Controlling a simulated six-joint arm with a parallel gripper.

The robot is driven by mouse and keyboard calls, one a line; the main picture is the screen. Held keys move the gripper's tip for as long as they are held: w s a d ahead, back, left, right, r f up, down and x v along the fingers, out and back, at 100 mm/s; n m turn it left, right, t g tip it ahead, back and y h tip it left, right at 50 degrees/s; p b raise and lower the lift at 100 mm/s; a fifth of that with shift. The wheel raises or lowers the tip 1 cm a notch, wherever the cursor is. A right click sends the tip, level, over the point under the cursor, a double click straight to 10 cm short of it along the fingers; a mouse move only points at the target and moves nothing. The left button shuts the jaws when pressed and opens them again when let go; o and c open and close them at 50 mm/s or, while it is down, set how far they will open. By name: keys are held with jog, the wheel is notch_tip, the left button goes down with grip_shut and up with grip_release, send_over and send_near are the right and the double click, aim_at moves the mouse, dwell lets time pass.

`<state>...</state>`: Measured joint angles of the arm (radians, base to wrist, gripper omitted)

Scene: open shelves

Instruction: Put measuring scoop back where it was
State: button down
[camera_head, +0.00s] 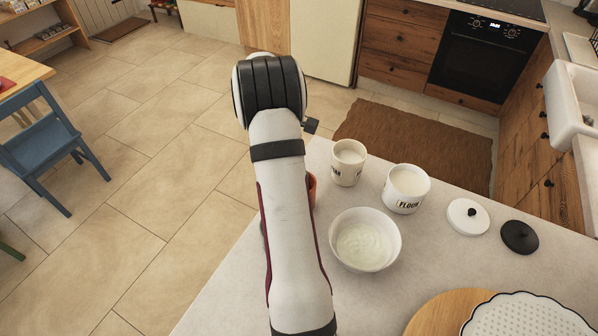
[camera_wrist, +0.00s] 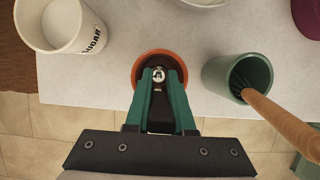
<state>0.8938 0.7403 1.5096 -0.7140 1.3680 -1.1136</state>
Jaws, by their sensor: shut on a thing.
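My gripper (camera_wrist: 159,82) shows in the wrist view, its two green fingers close together over a round terracotta pot (camera_wrist: 138,72). A small shiny metal piece, apparently part of the measuring scoop (camera_wrist: 158,74), shows between the fingertips, and the gripper is shut on it. The rest of the scoop is hidden by the fingers and the dark inside of the pot, so I cannot tell how deep it sits. In the head view my arm covers the gripper and most of the pot; only an edge of the pot (camera_head: 312,190) shows.
A sugar canister (camera_wrist: 62,26) is left of the pot. A green cup (camera_wrist: 222,72) with a wooden-handled utensil (camera_wrist: 280,125) stands close on its right. The flour canister (camera_head: 405,190), white bowl (camera_head: 367,262), white lid (camera_head: 467,217) and black lid (camera_head: 520,237) are on the counter. The counter edge is near.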

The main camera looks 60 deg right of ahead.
jog(key=c, duration=0.8)
grip_release()
jog(key=shift+o, duration=0.2)
